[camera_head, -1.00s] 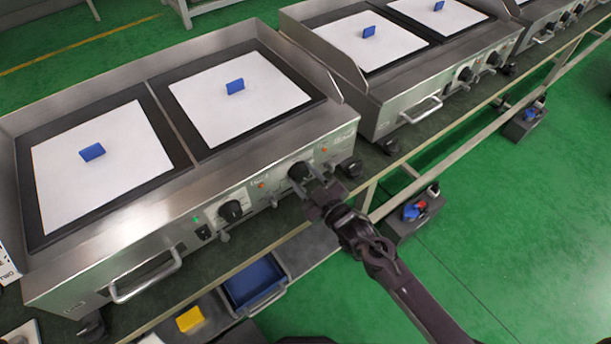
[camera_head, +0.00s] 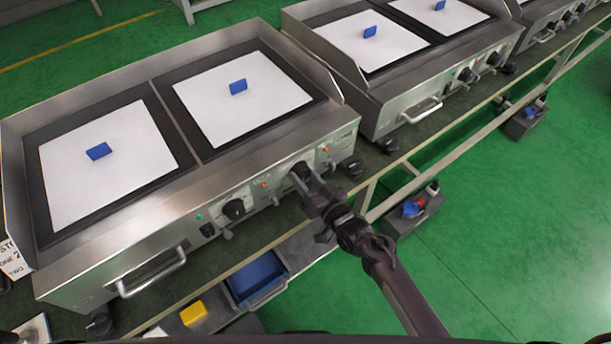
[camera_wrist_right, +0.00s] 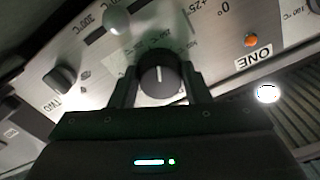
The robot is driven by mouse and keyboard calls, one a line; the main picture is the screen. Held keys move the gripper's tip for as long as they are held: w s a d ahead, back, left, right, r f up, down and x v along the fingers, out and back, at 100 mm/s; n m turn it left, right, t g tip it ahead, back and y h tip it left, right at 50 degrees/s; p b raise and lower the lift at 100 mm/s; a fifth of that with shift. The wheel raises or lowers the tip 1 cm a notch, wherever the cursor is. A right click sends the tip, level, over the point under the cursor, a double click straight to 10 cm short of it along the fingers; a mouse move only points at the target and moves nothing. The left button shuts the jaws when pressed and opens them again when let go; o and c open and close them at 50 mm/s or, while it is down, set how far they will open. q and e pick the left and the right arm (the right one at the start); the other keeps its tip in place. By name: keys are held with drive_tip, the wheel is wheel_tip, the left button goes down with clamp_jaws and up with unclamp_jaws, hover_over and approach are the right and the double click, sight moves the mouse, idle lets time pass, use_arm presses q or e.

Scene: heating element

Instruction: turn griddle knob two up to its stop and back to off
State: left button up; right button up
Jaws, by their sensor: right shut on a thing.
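The near griddle has two black knobs on its front panel. The right-hand one, knob two (camera_head: 299,170), is between the fingers of my right gripper (camera_head: 308,180). The right wrist view shows this round black knob (camera_wrist_right: 160,75) with a finger on each side, and the gripper (camera_wrist_right: 160,92) shut on it. A white pointer line on the knob runs nearly upright in that view. The fingers partly cover the dial markings. The left-hand knob (camera_head: 234,209) stands free. My left gripper is not in view.
An orange lamp (camera_wrist_right: 251,41) beside the label ONE and a black switch (camera_wrist_right: 60,79) near TWO flank the held knob. A handle (camera_head: 150,275) sticks out from the griddle front. A blue bin (camera_head: 256,277) and a yellow block (camera_head: 193,313) are below. Green floor lies right.

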drive_tip(key=shift+f+m, duration=0.1)
drive_tip(key=shift+m, duration=0.5)
drive_tip(key=o, duration=0.9)
drive_tip(key=shift+o, duration=0.2)
drive_tip(key=v, duration=0.8)
